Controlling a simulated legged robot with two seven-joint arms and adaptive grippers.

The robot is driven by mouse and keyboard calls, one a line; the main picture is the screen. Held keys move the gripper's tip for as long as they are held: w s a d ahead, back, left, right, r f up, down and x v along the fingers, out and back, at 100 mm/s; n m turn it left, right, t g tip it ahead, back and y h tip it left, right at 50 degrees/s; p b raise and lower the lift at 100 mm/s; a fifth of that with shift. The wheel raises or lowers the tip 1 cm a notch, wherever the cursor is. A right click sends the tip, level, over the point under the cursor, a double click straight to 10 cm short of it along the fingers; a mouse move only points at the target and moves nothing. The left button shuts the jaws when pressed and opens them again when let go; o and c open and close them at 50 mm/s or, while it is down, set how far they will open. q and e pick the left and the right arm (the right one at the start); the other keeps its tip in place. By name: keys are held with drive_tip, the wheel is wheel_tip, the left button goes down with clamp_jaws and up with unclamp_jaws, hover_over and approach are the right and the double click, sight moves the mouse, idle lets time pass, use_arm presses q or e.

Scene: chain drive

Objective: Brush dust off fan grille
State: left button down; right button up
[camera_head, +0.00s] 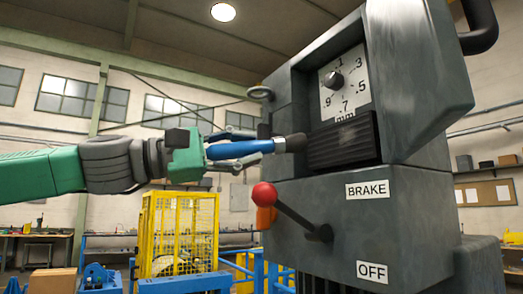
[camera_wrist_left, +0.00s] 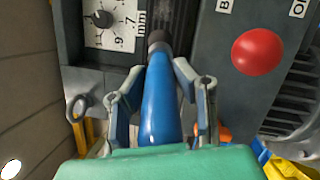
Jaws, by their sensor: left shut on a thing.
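My left gripper (camera_head: 228,152) comes in from the left in the head view and is shut on a blue-handled brush (camera_head: 240,149). The brush's dark tip (camera_head: 291,143) points right, at the left end of the black slatted fan grille (camera_head: 342,143) on the grey machine. I cannot tell if the tip touches the slats. In the left wrist view the brush (camera_wrist_left: 161,100) lies between the two fingers (camera_wrist_left: 160,90), its dark end up by the grille (camera_wrist_left: 172,18). Dust on the grille cannot be made out. My right gripper is not in view.
A dial (camera_head: 344,84) sits above the grille. A brake lever with a red knob (camera_head: 264,195) sticks out below the brush, close under my gripper. A metal ring (camera_head: 260,93) juts out at upper left. A yellow cage (camera_head: 180,235) stands behind.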

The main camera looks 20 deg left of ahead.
sight(232, 146)
use_arm(q)
drive_tip(key=shift+s+a, duration=0.3)
drive_tip(key=shift+s, duration=0.05)
drive_tip(key=shift+d, duration=0.1)
drive_tip(key=shift+s+a+r, duration=0.1)
drive_tip(key=shift+s+a, duration=0.15)
drive_tip(key=shift+s, duration=0.1)
drive_tip(key=shift+s+a+p, duration=0.45)
drive_tip(key=shift+s+p, duration=0.05)
drive_tip(key=shift+s, duration=0.15)
drive_tip(key=shift+s+a, duration=0.3)
drive_tip(key=shift+w, duration=0.15)
drive_tip(key=shift+d, duration=0.15)
